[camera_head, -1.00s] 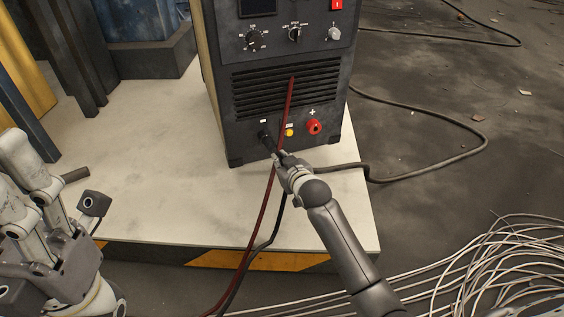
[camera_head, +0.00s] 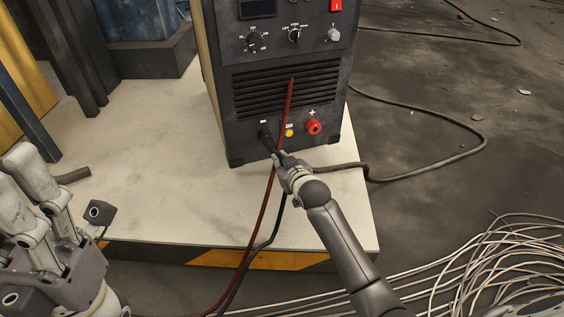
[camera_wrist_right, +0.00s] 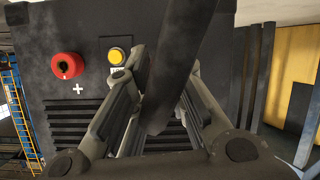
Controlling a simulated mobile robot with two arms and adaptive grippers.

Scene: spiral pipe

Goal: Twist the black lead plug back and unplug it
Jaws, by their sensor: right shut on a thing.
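The black lead plug (camera_head: 266,138) is at the minus socket, low on the front of the dark welding machine (camera_head: 240,148). My right gripper (camera_head: 277,155) is at the plug, shut on it. In the right wrist view the dark plug and lead (camera_wrist_right: 180,60) run between the fingers of my right gripper (camera_wrist_right: 160,85) and hide part of the panel. The seat of the plug in the socket is hidden. The black lead (camera_head: 268,238) hangs below the gripper. My left gripper (camera_head: 65,235) is at the lower left, away from the machine; its jaw opening is unclear.
The red plus socket (camera_head: 313,127) and a yellow button (camera_head: 289,132) are right of the plug. A red cable (camera_head: 265,195) hangs close to my right gripper. The machine stands on a pale platform (camera_head: 165,190). Loose wires (camera_head: 500,265) lie on the floor at right.

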